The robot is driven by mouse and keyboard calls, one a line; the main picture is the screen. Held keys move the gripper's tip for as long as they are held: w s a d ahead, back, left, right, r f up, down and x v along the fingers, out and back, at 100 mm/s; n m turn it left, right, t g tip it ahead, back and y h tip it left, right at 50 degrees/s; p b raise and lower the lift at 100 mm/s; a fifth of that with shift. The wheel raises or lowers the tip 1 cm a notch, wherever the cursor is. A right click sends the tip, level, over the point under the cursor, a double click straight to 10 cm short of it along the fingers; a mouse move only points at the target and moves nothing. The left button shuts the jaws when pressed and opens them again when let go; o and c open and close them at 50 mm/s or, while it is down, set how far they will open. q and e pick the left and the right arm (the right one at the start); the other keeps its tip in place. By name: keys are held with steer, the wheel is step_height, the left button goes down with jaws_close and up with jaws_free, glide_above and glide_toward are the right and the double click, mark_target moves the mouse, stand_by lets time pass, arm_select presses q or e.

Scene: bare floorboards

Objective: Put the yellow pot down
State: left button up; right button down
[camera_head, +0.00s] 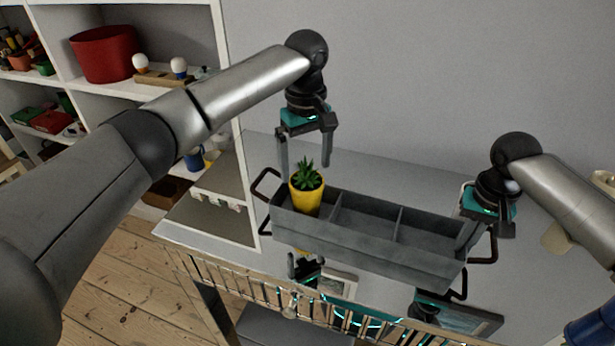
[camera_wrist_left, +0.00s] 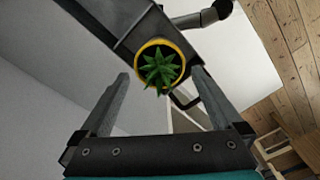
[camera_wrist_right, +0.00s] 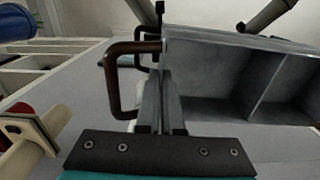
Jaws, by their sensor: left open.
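The yellow pot (camera_head: 306,198) holds a green plant and stands upright in the left compartment of a grey tray (camera_head: 365,240). The left wrist view shows the pot (camera_wrist_left: 144,51) from above, beyond the fingertips. My left gripper (camera_head: 305,163) is open, above the pot, with its fingers apart and nothing between them. My right gripper (camera_head: 463,245) is at the tray's right end. In the right wrist view its fingers (camera_wrist_right: 161,80) are close together on the tray's end wall, beside a dark handle (camera_wrist_right: 122,80).
The tray's middle and right compartments are empty. A white shelf unit (camera_head: 225,80) stands at the left, with a red bin (camera_head: 104,54) and small items. The grey surface (camera_head: 270,150) behind the tray is clear. A metal rack (camera_head: 340,318) lies in front.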

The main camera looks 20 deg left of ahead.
arm_select(q)
step_height(320, 180, up, 7)
steer(key=shift+r, duration=0.2)
arm_select(e)
steer(key=c, duration=1.5)
jaws_free()
steer(key=o, duration=0.5)
steer(key=shift+r, duration=0.1)
